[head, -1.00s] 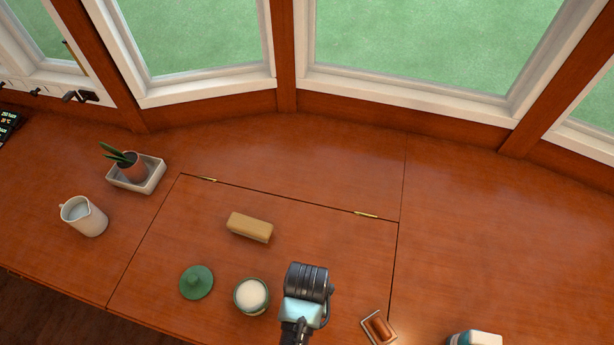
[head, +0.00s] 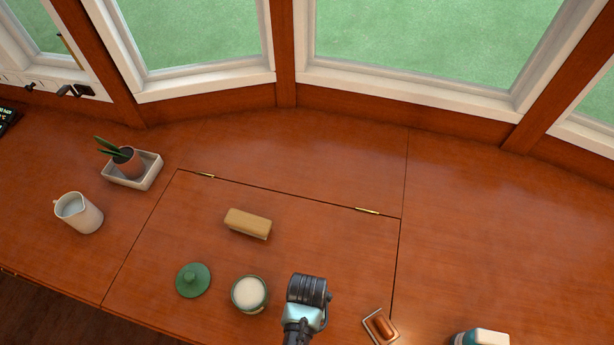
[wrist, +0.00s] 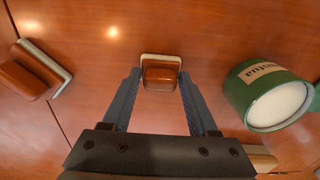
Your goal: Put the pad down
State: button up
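A pad with a brown handle and a pale base (wrist: 160,72) sits between the fingertips of my gripper (wrist: 160,76) in the wrist view. The fingers are at both sides of its handle and appear shut on it. Whether its base touches the wooden desk is hard to tell. In the head view my gripper (head: 305,305) is over the front of the desk, right of the open green jar, and hides this pad. A second, similar pad (head: 380,327) lies on the desk to the right of my gripper; it also shows at the left of the wrist view (wrist: 34,72).
The green jar (head: 250,295) with white contents stands close to my gripper, with its green lid (head: 193,280) beside it. A wooden block brush (head: 248,223), a jug (head: 78,213), a potted plant in a tray (head: 132,169) and a white-and-teal container (head: 482,338) stand around. The right desk is clear.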

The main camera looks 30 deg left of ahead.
jog(key=o, duration=0.4)
notch_tip(320, 180, up, 12)
jog(key=p, duration=0.3)
jog(key=shift+r+p, duration=0.2)
jog(key=shift+p, duration=0.15)
